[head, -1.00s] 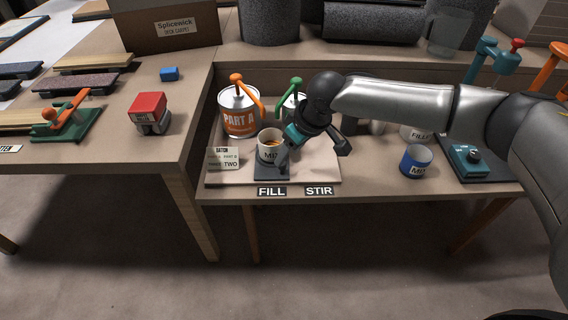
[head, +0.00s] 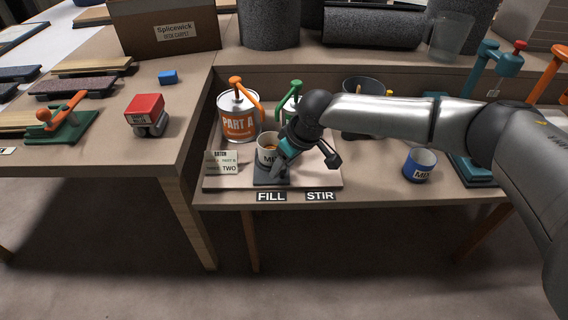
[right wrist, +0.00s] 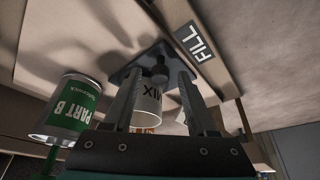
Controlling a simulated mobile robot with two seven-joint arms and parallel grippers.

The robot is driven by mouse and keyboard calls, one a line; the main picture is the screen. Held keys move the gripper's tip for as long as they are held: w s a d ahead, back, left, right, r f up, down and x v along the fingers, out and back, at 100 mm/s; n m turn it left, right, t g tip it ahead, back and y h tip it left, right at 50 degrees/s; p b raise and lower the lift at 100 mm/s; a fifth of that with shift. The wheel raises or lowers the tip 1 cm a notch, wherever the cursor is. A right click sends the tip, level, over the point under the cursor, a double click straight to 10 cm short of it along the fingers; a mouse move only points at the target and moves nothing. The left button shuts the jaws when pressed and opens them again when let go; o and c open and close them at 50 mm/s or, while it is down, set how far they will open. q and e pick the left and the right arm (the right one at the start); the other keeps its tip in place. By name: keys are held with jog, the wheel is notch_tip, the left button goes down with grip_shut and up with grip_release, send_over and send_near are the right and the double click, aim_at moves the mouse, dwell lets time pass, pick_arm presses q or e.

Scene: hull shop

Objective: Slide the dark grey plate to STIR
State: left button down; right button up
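The dark grey plate (head: 262,180) lies on the pale board at the front of the bench, behind the FILL label (head: 271,197). The STIR label (head: 320,196) is to its right. A white MIX cup (head: 266,153) stands on the plate. My right gripper (head: 280,171) points down at the plate's front, beside the cup. In the right wrist view its fingers (right wrist: 158,82) are spread apart, with a small dark knob (right wrist: 160,74) on the plate (right wrist: 128,75) between or just beyond their tips; contact is not clear. My left gripper is not in view.
An orange PART A can (head: 238,118) and a green-handled pump stand behind the plate; the wrist view shows a green PART B can (right wrist: 70,112). A batch card (head: 221,165) stands left of the plate. A blue cup (head: 419,164) is to the right. The board in front of STIR looks clear.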

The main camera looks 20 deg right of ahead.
grip_shut()
dwell(1.2)
